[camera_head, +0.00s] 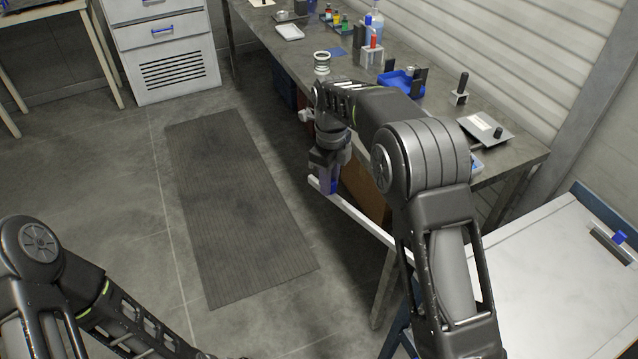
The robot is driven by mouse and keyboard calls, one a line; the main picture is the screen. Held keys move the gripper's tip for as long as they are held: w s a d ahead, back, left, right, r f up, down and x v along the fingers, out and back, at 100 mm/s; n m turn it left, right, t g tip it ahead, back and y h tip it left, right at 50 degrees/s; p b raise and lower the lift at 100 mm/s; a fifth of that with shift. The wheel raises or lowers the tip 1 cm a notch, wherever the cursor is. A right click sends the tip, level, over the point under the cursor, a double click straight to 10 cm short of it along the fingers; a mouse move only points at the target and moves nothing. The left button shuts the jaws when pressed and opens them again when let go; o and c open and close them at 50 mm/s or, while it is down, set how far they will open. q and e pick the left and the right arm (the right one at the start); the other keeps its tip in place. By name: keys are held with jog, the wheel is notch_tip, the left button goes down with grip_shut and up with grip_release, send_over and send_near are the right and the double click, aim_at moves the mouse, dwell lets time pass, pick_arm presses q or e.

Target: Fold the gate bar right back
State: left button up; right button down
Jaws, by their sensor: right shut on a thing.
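A long white gate bar (361,217) shows in the head view, reaching from below the front edge of the workbench toward the lower right, where my right arm hides part of it. My right gripper (329,188) is shut on the bar near its far left end, at a blue part there. The bar's other end and its pivot are hidden behind my right arm. My left arm comes in at the lower left, and its gripper is out of the frame.
A grey workbench (300,60) with bottles, a blue tray (401,82) and small lab items stands behind my right arm. A white-topped table (560,275) with blue edging is at the lower right. A dark ribbed mat (235,205) lies on open floor. A white drawer cabinet (165,50) stands behind.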

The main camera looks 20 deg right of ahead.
jog(key=shift+w+d+f+m+p, duration=0.15)
jog(key=shift+d+m, duration=0.1)
jog(key=shift+d, duration=0.4)
jog(key=shift+w+d+r+m+p, duration=0.1)
jog(key=shift+w+d+m, duration=0.15)
jog(key=shift+d, duration=0.35)
jog(key=shift+w+d+f+m+p, duration=0.15)
jog(key=shift+d+m, duration=0.15)
jog(key=shift+d, duration=0.35)
jog(key=c, duration=1.3)
grip_release()
jog(key=shift+s+d+r, duration=0.1)
jog(key=shift+s, duration=0.05)
jog(key=shift+r, duration=0.1)
notch_tip(320, 180, up, 8)
jog(key=shift+f+b, duration=0.15)
jog(key=shift+b, duration=0.3)
